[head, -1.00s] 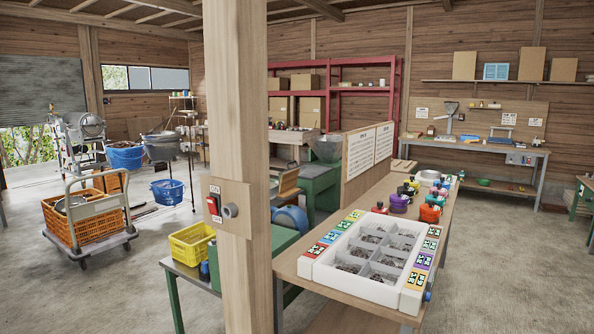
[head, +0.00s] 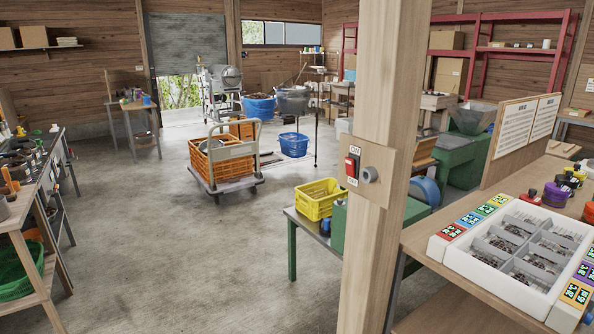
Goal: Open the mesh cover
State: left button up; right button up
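I cannot clearly make out a mesh cover in the head view. A grey round tub (head: 293,101) stands on thin legs at the back, beside a blue tub (head: 259,106); its top is too small to tell whether mesh lies on it. A translucent hopper (head: 473,117) sits on the green machine (head: 462,160) behind the post, with no mesh that I can tell. Neither of my grippers shows in the view.
A wooden post (head: 381,130) with a red switch (head: 352,168) stands close in front. A sorting tray (head: 462,262) lies on the right table. A trolley (head: 226,185) carries orange crates. A cluttered bench (head: 42,160) is at left.

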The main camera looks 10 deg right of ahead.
aim_at(449, 142)
jog(key=i+j+u, duration=0.15)
jog(key=i+u, duration=0.15)
jog(key=i, duration=0.45)
jog(key=i+u, duration=0.25)
jog(key=i, duration=0.45)
jog(key=i+l+u, duration=0.3)
jog(key=i, duration=0.45)
jog(key=j, duration=0.1)
